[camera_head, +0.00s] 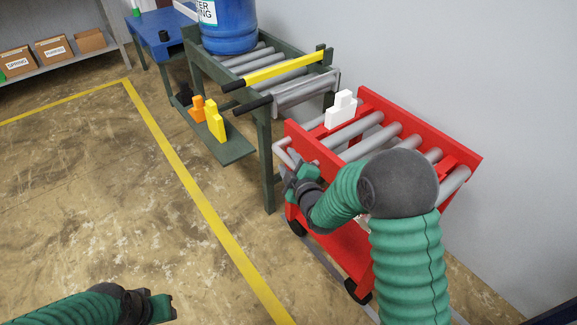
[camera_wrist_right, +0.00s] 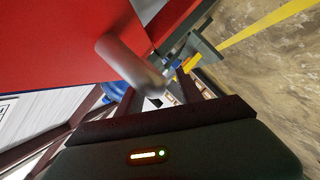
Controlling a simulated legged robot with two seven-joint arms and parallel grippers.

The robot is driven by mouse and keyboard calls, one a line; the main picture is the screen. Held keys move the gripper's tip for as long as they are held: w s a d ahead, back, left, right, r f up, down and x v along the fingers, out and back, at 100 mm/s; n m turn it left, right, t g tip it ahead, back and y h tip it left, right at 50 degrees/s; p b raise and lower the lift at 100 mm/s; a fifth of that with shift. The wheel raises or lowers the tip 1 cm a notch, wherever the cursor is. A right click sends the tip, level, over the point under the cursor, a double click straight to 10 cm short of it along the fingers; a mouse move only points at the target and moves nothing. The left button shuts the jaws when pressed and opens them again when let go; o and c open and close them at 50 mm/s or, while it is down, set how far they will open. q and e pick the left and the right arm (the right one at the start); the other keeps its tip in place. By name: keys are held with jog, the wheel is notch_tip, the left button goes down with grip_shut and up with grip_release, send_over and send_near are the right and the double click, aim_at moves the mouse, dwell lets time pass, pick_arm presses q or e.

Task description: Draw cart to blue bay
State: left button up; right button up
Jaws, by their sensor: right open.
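The red cart (camera_head: 361,245) stands against the wall at the right, with grey rollers on top and dark wheels. Its pale handle (camera_head: 283,152) sticks out on the left side. My right gripper (camera_head: 290,177) is open beside the handle. In the right wrist view the handle bar (camera_wrist_right: 128,62) comes down from the red panel (camera_wrist_right: 60,40), its end near the space between my open fingers (camera_wrist_right: 160,98); I cannot tell whether they touch. My left gripper (camera_head: 165,308) is low at the left, away from the cart; its jaws are unclear. No blue-marked bay is clearly visible.
A green roller stand (camera_head: 266,150) with a yellow bar (camera_head: 275,70) and a blue jug (camera_head: 228,25) adjoins the cart. A white block (camera_head: 341,110) sits on the cart. A blue table (camera_head: 155,38) is behind. Open floor lies left of the yellow line (camera_head: 190,185).

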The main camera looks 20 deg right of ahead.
jog(key=shift+d, duration=0.2)
jog(key=shift+c, duration=0.2)
jog(key=shift+c, duration=1.2)
grip_shut()
jog(key=shift+a, duration=0.1)
jog(key=shift+a+f, duration=0.1)
jog(key=shift+f, duration=0.05)
